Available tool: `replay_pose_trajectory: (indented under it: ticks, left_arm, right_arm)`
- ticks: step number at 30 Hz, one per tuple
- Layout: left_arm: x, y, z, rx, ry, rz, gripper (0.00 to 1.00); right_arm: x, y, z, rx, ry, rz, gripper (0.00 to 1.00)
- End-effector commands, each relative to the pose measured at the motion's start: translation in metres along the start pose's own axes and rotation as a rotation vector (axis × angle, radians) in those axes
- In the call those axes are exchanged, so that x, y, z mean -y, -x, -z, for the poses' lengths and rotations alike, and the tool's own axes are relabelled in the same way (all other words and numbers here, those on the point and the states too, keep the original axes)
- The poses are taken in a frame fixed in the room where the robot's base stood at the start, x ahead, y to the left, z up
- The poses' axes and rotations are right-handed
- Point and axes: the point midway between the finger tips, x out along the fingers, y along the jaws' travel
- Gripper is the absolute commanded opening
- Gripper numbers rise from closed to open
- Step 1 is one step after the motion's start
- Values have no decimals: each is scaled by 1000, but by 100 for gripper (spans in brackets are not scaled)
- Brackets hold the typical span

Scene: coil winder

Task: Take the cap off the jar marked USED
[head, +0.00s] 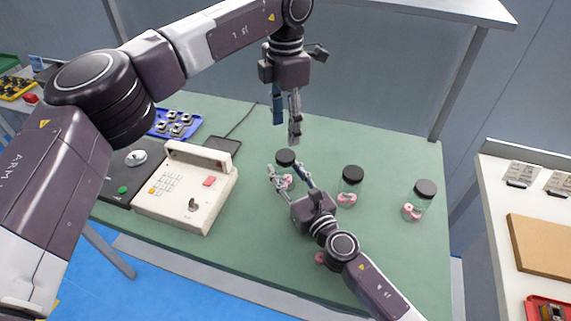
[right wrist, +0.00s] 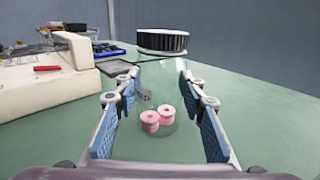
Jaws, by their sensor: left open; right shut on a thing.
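A clear jar with a black cap (head: 286,157) and pink spools (right wrist: 156,118) inside stands at the middle of the green table. My right gripper (head: 285,173) has its fingers on either side of this jar and is shut on it. In the right wrist view the ribbed black cap (right wrist: 162,41) sits on top, above the finger pads. My left gripper (head: 287,131) is open and empty, pointing down just above the cap. Two similar capped jars stand to the right, a middle jar (head: 350,187) and a far right jar (head: 419,201). I cannot read any jar's marking.
A cream winder machine with a keypad (head: 187,186) stands left of the jars. A blue tray of small parts (head: 173,124) lies behind it. A white side table (head: 490,200) stands at the right.

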Motion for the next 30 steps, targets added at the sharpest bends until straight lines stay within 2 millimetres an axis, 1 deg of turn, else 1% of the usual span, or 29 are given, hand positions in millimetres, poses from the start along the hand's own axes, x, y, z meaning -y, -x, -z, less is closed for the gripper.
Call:
replay_pose_trajectory:
  ticks: [2,5,8,24,30]
  left_arm:
    - [0,0,0,0,-42,0,49]
    - [0,0,0,0,-151,-1,49]
    - [0,0,0,0,-315,-1,49]
    - [0,0,0,-1,-1328,1,49]
    - [0,0,0,-1,-1669,0,49]
  right_arm:
    - [0,0,0,0,0,0,0]
    - [0,0,0,0,0,0,0]
    - [0,0,0,0,0,0,0]
    - [0,0,0,0,0,0,0]
    - [0,0,0,0,0,1,0]
